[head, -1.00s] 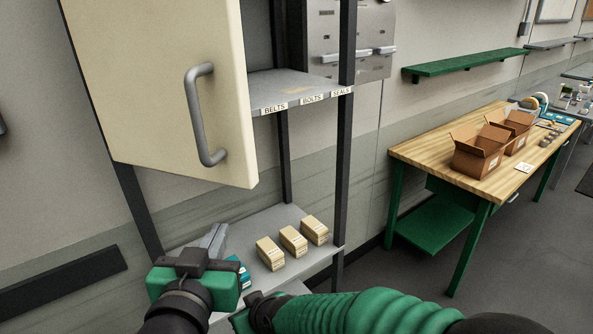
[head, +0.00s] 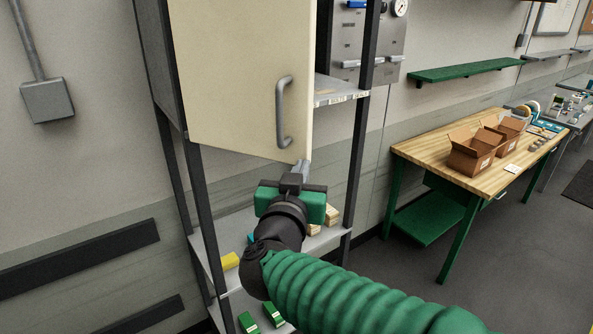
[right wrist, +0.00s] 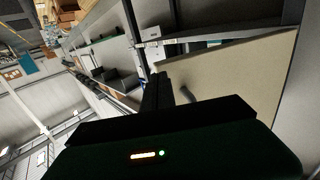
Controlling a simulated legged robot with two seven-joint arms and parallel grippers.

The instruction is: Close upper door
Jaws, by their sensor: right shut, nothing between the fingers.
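The upper door (head: 245,75) is a cream panel on the left of the shelf rack, with a grey bar handle (head: 284,112). It stands partly open, with a gap between its free edge and the right post. In the right wrist view the door (right wrist: 235,80) is a beige panel at the right. My right gripper (head: 302,169) is shut and empty, with its fingers at the door's lower free corner. I cannot tell whether they touch it. My left gripper is not in view.
The rack's right post (head: 362,140) is dark. Small boxes (head: 332,215) and a yellow item (head: 230,261) lie on the lower shelf. A wooden workbench (head: 420,152) with open cartons (head: 472,157) stands to the right, with clear floor before it.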

